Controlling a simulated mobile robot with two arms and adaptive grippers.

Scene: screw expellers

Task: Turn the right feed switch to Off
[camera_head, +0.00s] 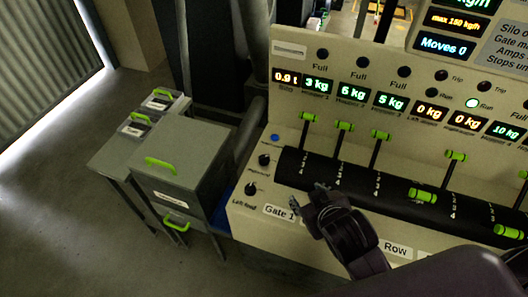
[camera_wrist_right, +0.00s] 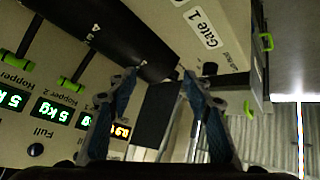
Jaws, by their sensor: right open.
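No switch labelled right feed can be read in either view. In the head view, a small black knob (camera_head: 251,189) labelled "Left feed" is on the left of the cream console (camera_head: 240,213), with another black knob (camera_head: 264,160) above it. The left feed knob also shows in the wrist view (camera_wrist_right: 210,68). My right gripper (camera_head: 307,194) is open and empty, above the "Gate 1" label and to the right of the knobs. Its two spread fingers show in the wrist view (camera_wrist_right: 159,75). My left gripper is out of view.
Several green-handled levers (camera_head: 308,117) rise from the black roller-like cover (camera_head: 360,187), below lit displays (camera_head: 353,90). A blue button (camera_head: 275,138) is above the knobs. Grey boxes with green handles (camera_head: 180,160) stand left of the console. The floor at left (camera_head: 60,200) is clear.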

